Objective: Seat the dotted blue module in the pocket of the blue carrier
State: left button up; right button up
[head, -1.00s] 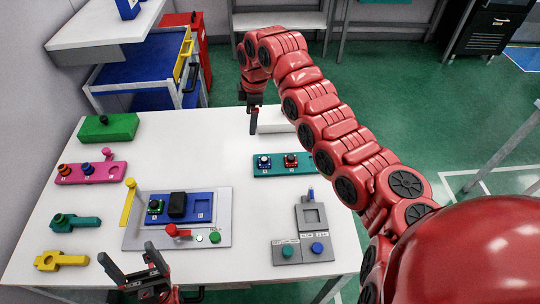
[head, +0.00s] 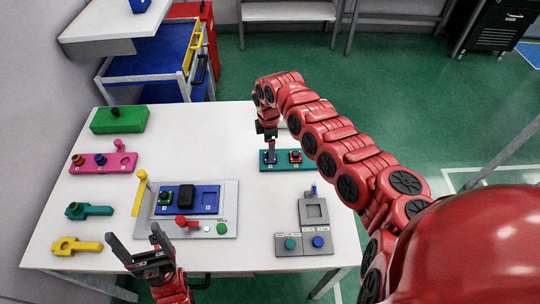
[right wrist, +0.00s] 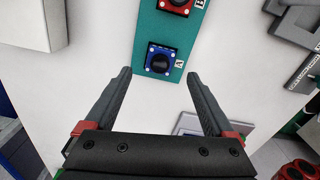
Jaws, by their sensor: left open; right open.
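The dotted blue module (right wrist: 161,60) has a black round knob and pale corner dots. It sits on the teal tray (right wrist: 152,29) beside the label A. In the right wrist view my right gripper (right wrist: 158,76) is open and empty, its fingertips on either side just short of the module. In the head view this gripper (head: 270,156) hangs over the tray's left end and largely hides the module. The blue carrier (head: 190,211) lies on a grey fixture, with an empty square pocket (head: 208,200) at its right. My left gripper (head: 134,236) is open and empty at the table's front edge.
A red module (head: 295,156) sits on the tray's right. The carrier also holds a green module (head: 165,198) and a black block (head: 186,196). A red handle (head: 184,222) stands before the carrier. A grey stand (head: 314,212) is at the right.

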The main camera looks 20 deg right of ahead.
jog(key=f, duration=0.4)
jog(key=shift+d+f+p, duration=0.1)
jog(key=shift+d+p, duration=0.15)
jog(key=shift+p, duration=0.15)
grip_shut()
